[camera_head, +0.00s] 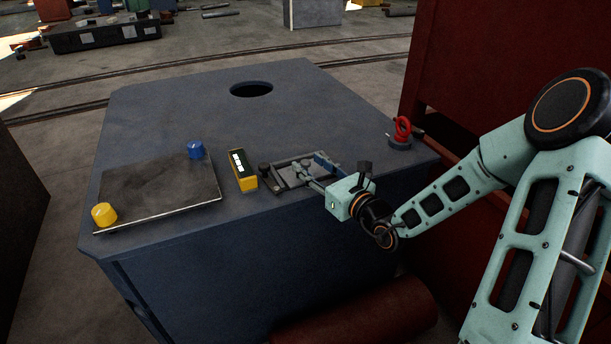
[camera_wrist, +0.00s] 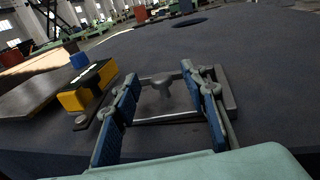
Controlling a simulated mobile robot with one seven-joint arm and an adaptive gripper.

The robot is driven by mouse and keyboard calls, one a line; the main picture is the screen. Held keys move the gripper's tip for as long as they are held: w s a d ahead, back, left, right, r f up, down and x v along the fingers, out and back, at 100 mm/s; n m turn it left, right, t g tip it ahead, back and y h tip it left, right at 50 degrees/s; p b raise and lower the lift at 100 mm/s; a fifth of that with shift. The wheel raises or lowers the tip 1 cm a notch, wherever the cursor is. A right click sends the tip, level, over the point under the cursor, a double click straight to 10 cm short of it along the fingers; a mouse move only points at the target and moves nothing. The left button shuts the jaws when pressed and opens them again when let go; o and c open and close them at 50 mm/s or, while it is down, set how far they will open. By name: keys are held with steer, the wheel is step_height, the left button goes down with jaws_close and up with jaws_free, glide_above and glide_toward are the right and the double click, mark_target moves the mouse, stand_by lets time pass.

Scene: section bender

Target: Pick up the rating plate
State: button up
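A flat grey plate with a raised rim and a knob in its middle lies on the blue-grey bench top; I take it for the rating plate (camera_head: 291,173). The plate also shows in the wrist view (camera_wrist: 231,101). My gripper (camera_head: 309,164) is low over it from the right in the head view. In the wrist view my gripper (camera_wrist: 160,76) is open, with one blue-padded finger on each side of the knob (camera_wrist: 162,86). Nothing is between the pads against them. Whether the fingers touch the plate cannot be told.
A yellow and black box (camera_head: 242,170) stands just left of the plate. The bench has a round hole (camera_head: 251,89).

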mark_target(305, 162)
steer(key=x, duration=0.2)
steer(key=shift+w+a+f, duration=0.1)
steer(key=shift+w+a, duration=0.05)
steer(key=shift+w, duration=0.05)
jaws_close()
stand_by(0.4)
steer(key=shift+r, duration=0.75)
steer(key=r+p, duration=0.1)
steer(key=r, duration=0.1)
steer(key=shift+s+r+p, duration=0.25)
steer(key=shift+r+p, duration=0.1)
steer(key=s+a+r+p, duration=0.2)
steer(key=s+r+p, duration=0.7)
steer(key=p, duration=1.1)
steer(key=s, duration=0.4)
steer(key=shift+a, duration=0.3)
